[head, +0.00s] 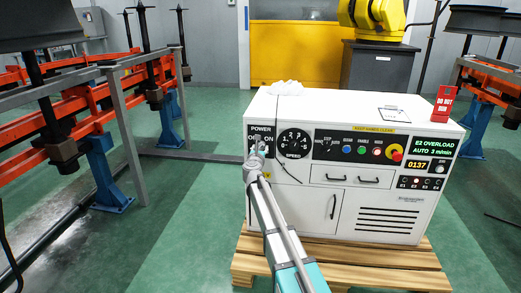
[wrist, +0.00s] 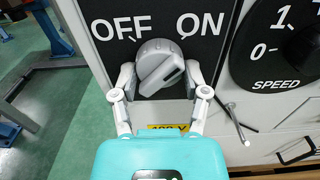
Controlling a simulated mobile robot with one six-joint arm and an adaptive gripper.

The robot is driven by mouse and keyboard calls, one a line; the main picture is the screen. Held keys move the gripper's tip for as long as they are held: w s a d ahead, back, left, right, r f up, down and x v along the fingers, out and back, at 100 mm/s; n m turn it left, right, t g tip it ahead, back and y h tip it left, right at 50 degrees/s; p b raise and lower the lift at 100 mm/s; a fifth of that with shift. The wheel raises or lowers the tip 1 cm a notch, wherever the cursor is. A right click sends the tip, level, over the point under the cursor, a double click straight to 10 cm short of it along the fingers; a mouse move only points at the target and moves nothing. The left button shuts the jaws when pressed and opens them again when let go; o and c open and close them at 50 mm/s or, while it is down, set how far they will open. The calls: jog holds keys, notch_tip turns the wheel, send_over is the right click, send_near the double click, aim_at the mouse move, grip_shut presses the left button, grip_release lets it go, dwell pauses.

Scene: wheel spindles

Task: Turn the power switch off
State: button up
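The power switch is a grey rotary knob (wrist: 160,66) on a black panel, with OFF lettered at its upper left and ON at its upper right. Its raised grip bar is tilted, from lower left to upper right, toward the ON side. My gripper (wrist: 161,74) is open, with one finger on each side of the knob. The fingertips are close to the knob's sides; I cannot tell whether they touch. In the head view my gripper (head: 257,149) covers most of the knob below the POWER label on the white control cabinet (head: 360,178).
The SPEED dial (head: 294,142) is just right of the switch. A row of buttons (head: 362,150) lies farther right. Orange racks (head: 75,85) stand left. The cabinet rests on a wooden pallet (head: 385,262).

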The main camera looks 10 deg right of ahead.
jog(key=c, duration=0.4)
jog(key=shift+n, duration=0.4)
jog(key=n, duration=0.6)
jog(key=shift+n, duration=0.4)
jog(key=n, duration=0.5)
jog(key=shift+n, duration=0.3)
jog(key=n, duration=0.4)
jog(key=shift+r+n, duration=0.1)
jog(key=shift+n, duration=0.3)
jog(key=shift+d, duration=0.1)
